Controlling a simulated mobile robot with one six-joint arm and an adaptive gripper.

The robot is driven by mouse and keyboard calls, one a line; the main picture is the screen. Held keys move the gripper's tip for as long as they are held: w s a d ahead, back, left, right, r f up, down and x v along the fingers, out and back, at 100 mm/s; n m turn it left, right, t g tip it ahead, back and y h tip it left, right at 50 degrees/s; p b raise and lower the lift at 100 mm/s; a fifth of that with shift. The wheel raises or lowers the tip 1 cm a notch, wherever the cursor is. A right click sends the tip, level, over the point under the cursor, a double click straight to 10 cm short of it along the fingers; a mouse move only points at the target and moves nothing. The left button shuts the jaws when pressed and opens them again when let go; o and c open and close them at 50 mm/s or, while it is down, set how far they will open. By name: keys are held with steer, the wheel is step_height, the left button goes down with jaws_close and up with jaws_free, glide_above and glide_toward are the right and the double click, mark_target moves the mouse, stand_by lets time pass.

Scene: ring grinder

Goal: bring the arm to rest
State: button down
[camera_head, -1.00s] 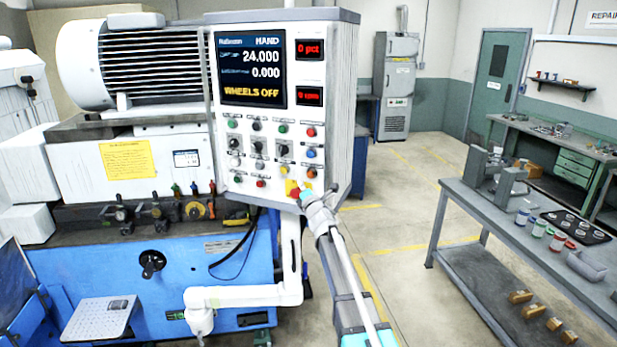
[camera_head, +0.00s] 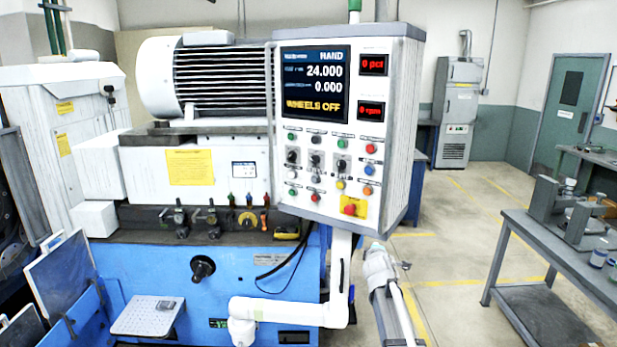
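My arm rises from the bottom edge, right of the control panel's support. My gripper (camera_head: 380,258) is at its far end, below the lower right of the control panel (camera_head: 392,130). It appears clear of the panel in the picture, though the depth is hard to judge. The fingers are small and seen from behind, so I cannot tell whether they are open or shut. The red emergency stop button (camera_head: 350,209) on its yellow plate is in full view, with nothing over it. The panel screen (camera_head: 313,84) reads HAND, 24.000, 0.000 and WHEELS OFF.
The blue and white grinder (camera_head: 225,262) fills the left and middle. The panel's white support pipe (camera_head: 290,311) runs close to the left of my arm. A grey workbench (camera_head: 535,237) stands at the right. Open floor (camera_head: 445,225) lies between them.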

steer(key=s+a+f+m+g+y+b, duration=0.1)
steer(key=s+f+m+g+b, duration=0.1)
steer(key=s+f+m+g, duration=0.2)
steer(key=s+a+f+m+g+b, duration=0.2)
steer(key=s+f+m+g, duration=0.3)
steer(key=s+f, duration=0.5)
steer(key=s+a+f+m+g+y+b, duration=0.1)
steer(key=s+f+m+g, duration=0.4)
steer(key=s, duration=1.6)
step_height(320, 180, down, 3)
steer(key=shift+a+f+g+y+b, duration=0.1)
steer(key=shift+a+g+y+b, duration=0.35)
steer(key=shift+b, duration=0.8)
